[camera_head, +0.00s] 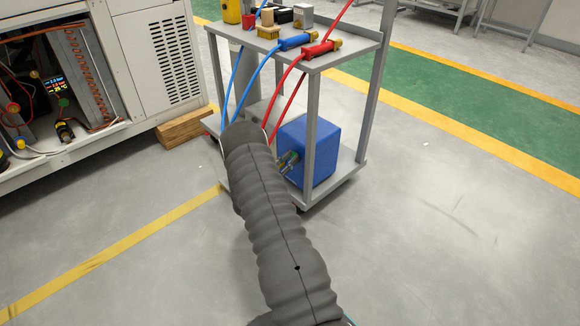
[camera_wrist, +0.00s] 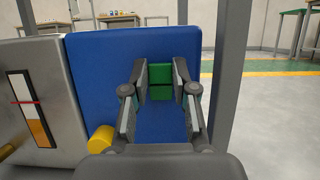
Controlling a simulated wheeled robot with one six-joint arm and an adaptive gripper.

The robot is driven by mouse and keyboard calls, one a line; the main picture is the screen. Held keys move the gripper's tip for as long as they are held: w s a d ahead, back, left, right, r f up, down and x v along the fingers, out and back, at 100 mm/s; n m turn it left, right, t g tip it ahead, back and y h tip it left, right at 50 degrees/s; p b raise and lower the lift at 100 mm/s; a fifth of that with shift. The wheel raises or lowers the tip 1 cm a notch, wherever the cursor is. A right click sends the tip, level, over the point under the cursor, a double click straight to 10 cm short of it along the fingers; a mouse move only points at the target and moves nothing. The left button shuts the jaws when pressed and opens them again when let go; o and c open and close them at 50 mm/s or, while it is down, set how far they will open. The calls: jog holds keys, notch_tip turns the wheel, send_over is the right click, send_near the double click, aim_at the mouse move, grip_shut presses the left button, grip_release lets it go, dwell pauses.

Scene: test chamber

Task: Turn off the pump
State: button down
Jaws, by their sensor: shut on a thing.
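The pump is a blue box (camera_head: 322,150) on the lower shelf of a grey cart, and its blue face (camera_wrist: 95,75) fills the middle of the wrist view. A green switch block (camera_wrist: 160,74) with a dark line across it sits on that face. My gripper (camera_wrist: 161,84) is shut on the green switch, with one finger on each side of it. In the head view my gripper (camera_head: 288,161) reaches the pump's left side, and my arm hides part of the cart. The switch is not visible there, and its on or off position is unclear.
The cart's grey posts (camera_head: 312,120) stand close around the pump. Blue hoses (camera_head: 240,80) and red hoses (camera_head: 287,92) hang from the upper shelf. A silver unit (camera_wrist: 55,95) with a sight gauge and a yellow knob (camera_wrist: 101,139) are left of my gripper.

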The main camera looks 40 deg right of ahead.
jog(key=shift+h, duration=0.3)
jog(key=c, duration=0.9)
grip_release()
jog(key=shift+a+f, duration=0.1)
jog(key=v, duration=1.1)
jog(key=shift+a+f, duration=0.15)
jog(key=shift+a, duration=0.25)
